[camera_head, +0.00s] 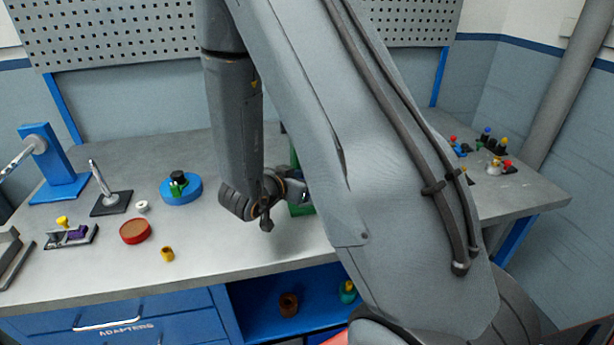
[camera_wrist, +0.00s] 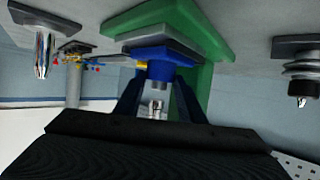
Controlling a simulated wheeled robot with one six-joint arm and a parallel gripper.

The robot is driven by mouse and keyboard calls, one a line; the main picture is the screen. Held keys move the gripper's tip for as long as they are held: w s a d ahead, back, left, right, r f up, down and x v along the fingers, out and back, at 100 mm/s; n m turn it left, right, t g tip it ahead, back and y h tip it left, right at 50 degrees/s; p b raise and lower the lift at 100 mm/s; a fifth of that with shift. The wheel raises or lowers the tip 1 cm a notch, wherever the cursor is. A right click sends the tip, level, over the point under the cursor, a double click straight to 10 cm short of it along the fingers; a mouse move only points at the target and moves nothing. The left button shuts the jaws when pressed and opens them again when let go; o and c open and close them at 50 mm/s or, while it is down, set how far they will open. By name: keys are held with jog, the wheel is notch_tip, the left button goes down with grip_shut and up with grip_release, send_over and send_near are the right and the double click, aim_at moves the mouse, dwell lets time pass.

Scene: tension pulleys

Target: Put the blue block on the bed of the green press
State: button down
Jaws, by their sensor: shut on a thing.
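The green press (camera_wrist: 212,50) fills the upper middle of the wrist view, which looks upside down. Its grey bed plate (camera_wrist: 140,18) lies on the green base. The blue block (camera_wrist: 160,54) is at the bed, between the fingers of my gripper (camera_wrist: 158,92), which is shut on it. The block appears against the bed plate, but I cannot tell whether it rests there. In the head view my arm hides most of the press (camera_head: 302,209), and the block is not clearly seen.
A blue press-like stand (camera_head: 50,165), a lever on a black base (camera_head: 111,203), a blue round dish (camera_head: 181,190) and a red round dish (camera_head: 135,231) stand on the bench's left. Small coloured parts (camera_head: 492,142) sit at the right. The front middle bench (camera_head: 220,260) is clear.

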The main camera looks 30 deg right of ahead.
jog(key=shift+f, duration=0.2)
jog(key=c, duration=1.2)
grip_release()
jog(key=shift+o, duration=0.2)
jog(key=shift+r, duration=0.1)
